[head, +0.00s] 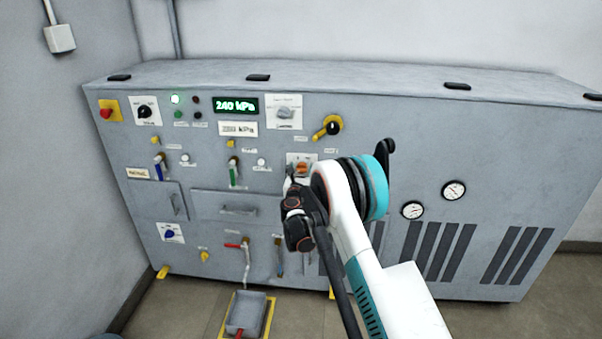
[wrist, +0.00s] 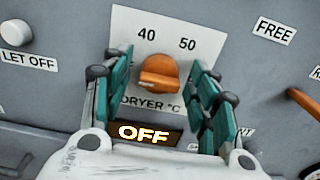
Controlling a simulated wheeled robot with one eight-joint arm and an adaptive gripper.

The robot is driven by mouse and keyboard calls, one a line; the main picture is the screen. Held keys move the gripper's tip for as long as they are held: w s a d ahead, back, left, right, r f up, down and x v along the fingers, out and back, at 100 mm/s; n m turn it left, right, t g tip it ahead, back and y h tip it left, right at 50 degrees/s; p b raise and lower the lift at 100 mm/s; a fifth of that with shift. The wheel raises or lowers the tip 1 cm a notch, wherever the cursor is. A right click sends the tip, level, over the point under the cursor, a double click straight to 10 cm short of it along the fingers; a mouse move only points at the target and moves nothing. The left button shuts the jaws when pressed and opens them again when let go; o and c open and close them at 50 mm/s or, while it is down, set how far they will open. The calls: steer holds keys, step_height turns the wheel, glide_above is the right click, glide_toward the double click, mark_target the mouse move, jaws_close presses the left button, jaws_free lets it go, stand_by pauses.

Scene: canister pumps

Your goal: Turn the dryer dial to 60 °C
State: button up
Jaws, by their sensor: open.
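The dryer dial (wrist: 157,76) is an orange knob on a white plate (wrist: 195,38) marked 40, 50 and "DRYER °C". No 60 mark can be read; the right finger covers part of the plate. I cannot tell for sure which mark the dial points to. A small display (wrist: 146,133) below it reads OFF. My gripper (wrist: 161,66) is open, with one teal finger on each side of the dial and gaps to it visible. In the head view the orange dial (head: 301,169) shows just above my dark gripper (head: 291,178), partly hidden by my arm.
The dial sits on a grey machine cabinet (head: 230,205). A yellow-and-black lever (head: 330,129) is up and right of the dial. A "FREE" label (wrist: 273,30) and an orange handle (wrist: 304,104) lie to the right. A white button (wrist: 16,32) is at left.

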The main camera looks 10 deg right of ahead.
steer(key=c, duration=1)
steer(key=shift+c, duration=0.2)
